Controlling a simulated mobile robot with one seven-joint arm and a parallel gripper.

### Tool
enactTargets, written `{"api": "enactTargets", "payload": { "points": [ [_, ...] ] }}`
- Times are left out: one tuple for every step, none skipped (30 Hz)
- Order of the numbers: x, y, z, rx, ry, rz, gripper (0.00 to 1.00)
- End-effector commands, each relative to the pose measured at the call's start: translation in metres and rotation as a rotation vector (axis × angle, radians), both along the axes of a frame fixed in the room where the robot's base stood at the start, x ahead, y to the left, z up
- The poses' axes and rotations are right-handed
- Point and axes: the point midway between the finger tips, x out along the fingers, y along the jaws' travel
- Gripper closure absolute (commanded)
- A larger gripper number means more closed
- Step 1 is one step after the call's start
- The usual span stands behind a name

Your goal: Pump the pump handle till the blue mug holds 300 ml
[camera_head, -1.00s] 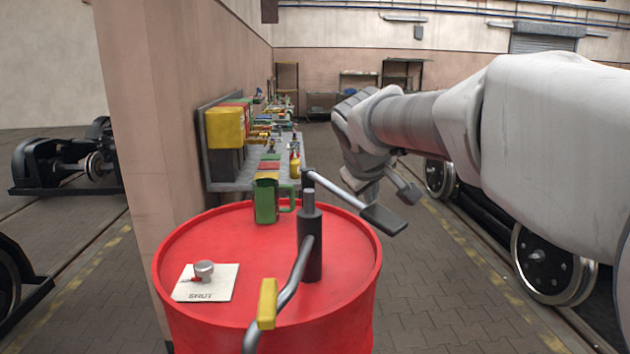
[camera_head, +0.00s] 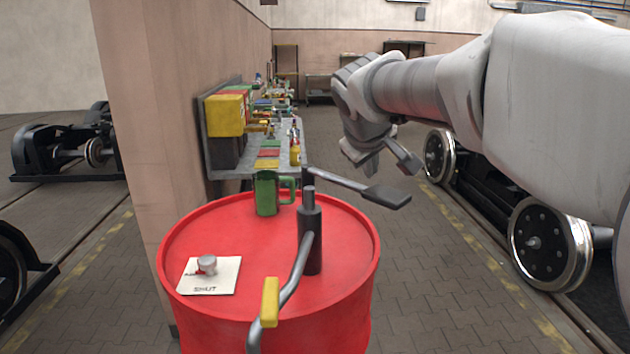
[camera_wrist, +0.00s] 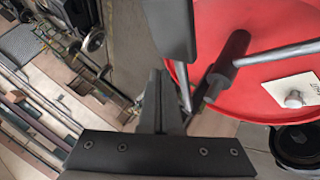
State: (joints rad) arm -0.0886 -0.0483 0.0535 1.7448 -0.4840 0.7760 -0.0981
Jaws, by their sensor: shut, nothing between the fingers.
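A dark pump (camera_head: 310,240) stands on a red drum. Its handle (camera_head: 340,182) slants down to the right, ending in a flat dark paddle (camera_head: 388,196) beyond the drum's rim. My gripper (camera_head: 411,166) is shut and empty, above and beside the paddle; a small gap seems to show. In the wrist view my fingers (camera_wrist: 160,95) point towards the paddle (camera_wrist: 170,30). The grey spout pipe (camera_head: 303,262), with a yellow piece (camera_head: 269,302), curves down in front of the drum; its end is cut off. I see no blue mug; a green mug (camera_head: 266,196) stands on the drum.
The red drum (camera_head: 205,240) also bears a white card (camera_head: 222,280) with a grey knob on it. A workbench with yellow bins (camera_head: 226,115) lines the wall behind. Wheeled bogies stand right (camera_head: 545,245) and left (camera_head: 60,150). Paved floor right of the drum is clear.

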Motion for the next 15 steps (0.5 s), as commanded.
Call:
{"api": "enactTargets", "payload": {
  "points": [
    [0.000, 0.000, 0.000, 0.000, 0.000, 0.000, 1.00],
    [0.000, 0.000, 0.000, 0.000, 0.000, 0.000, 1.00],
    [0.000, 0.000, 0.000, 0.000, 0.000, 0.000, 1.00],
    [0.000, 0.000, 0.000, 0.000, 0.000, 0.000, 1.00],
    [0.000, 0.000, 0.000, 0.000, 0.000, 0.000, 1.00],
    [0.000, 0.000, 0.001, 0.000, 0.000, 0.000, 1.00],
    [0.000, 0.000, 0.003, 0.000, 0.000, 0.000, 1.00],
    [0.000, 0.000, 0.004, 0.000, 0.000, 0.000, 1.00],
    [0.000, 0.000, 0.008, 0.000, -0.001, 0.001, 1.00],
    [0.000, 0.000, 0.010, 0.000, -0.001, 0.000, 1.00],
    [0.000, 0.000, 0.013, 0.000, -0.001, 0.000, 1.00],
    [0.000, 0.000, 0.018, 0.000, -0.001, 0.000, 1.00],
    [0.000, 0.000, 0.021, 0.000, -0.001, 0.000, 1.00],
    [0.000, 0.000, 0.024, 0.000, -0.001, 0.000, 1.00],
    [0.000, 0.000, 0.028, -0.001, -0.001, 0.000, 1.00]
  ]
}}
